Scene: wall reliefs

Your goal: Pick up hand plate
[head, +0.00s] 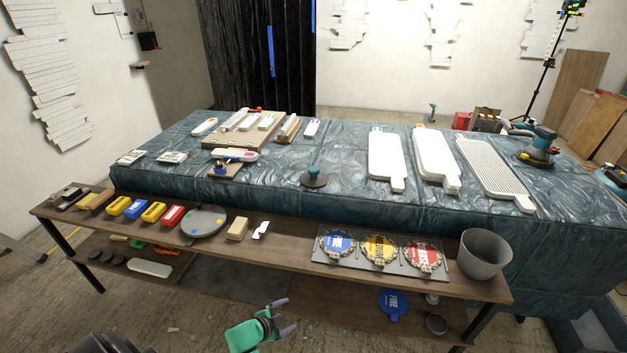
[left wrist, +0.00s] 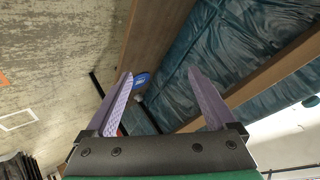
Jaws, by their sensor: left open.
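No single thing is clearly the hand plate; several flat pieces could fit the name. A blue round plate with a short handle, marked FINE (head: 393,303), lies on the lower shelf at the right. A blue thing, perhaps this plate, shows small between the fingers in the left wrist view (left wrist: 141,80). White paddle-shaped boards with handles (head: 386,158) lie on the covered table. A grey round plate (head: 204,221) lies on the bench top. My left gripper (head: 286,316) is open and empty in front of the bench, apart from all of these. My right gripper is not in view.
The brown bench (head: 285,250) stands before a table with a crinkled blue cover (head: 270,180). A tray (head: 325,262) holds blue, yellow and red discs. A grey bucket (head: 484,254) stands at the bench's right end. The floor (head: 190,320) in front is mostly clear.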

